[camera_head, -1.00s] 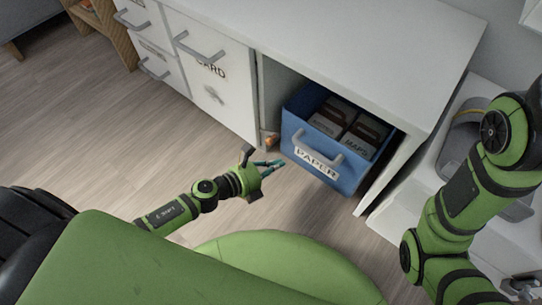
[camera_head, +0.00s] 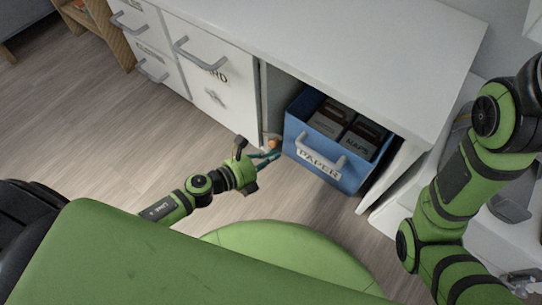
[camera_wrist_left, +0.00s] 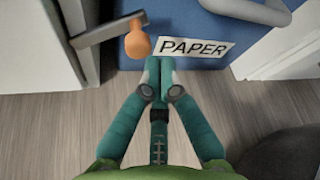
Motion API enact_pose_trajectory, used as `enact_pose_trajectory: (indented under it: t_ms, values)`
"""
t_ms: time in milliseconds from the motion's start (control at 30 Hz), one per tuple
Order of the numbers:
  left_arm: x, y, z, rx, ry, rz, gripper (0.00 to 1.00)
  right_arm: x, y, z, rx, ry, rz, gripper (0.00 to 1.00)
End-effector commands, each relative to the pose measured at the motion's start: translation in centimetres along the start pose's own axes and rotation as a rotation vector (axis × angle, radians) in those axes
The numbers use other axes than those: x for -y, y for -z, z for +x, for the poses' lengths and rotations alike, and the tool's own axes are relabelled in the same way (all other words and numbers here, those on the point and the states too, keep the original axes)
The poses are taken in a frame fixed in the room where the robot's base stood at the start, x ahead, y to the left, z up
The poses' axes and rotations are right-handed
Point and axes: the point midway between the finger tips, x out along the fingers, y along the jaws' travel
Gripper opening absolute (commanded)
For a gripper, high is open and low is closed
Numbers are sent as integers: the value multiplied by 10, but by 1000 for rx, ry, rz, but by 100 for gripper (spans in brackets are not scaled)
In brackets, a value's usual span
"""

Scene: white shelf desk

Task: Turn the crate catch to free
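The blue crate (camera_head: 318,172), labelled PAPER, sits in the open bay of the white desk; it also shows in the left wrist view (camera_wrist_left: 200,22). The crate catch is a grey lever (camera_wrist_left: 105,30) with an orange knob (camera_wrist_left: 138,41), to the left of the PAPER label. In the head view the orange knob (camera_head: 273,143) shows small at the bay's left edge. My left gripper (camera_head: 277,154) is just in front of the catch. In the left wrist view its fingertips (camera_wrist_left: 159,68) are together and empty, below and right of the knob, apart from it. My right gripper is not visible.
A cabinet door with a grey handle (camera_head: 201,55) is left of the bay. The desk's right side panel (camera_head: 388,185) stands close to the crate. The crate has a grey front handle (camera_head: 322,150). The wood floor (camera_head: 95,130) to the left is clear.

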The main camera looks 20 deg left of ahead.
Motion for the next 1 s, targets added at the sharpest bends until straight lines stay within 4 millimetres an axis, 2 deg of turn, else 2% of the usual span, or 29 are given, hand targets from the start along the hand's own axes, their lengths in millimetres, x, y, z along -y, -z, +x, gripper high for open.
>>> enact_pose_trajectory:
  t_ms: [667, 1000]
  values:
    - [3, -7, -3, 0, 47, -108, 0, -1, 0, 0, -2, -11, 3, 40]
    - [6, -18, -8, 1, 109, -257, 0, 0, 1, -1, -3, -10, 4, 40]
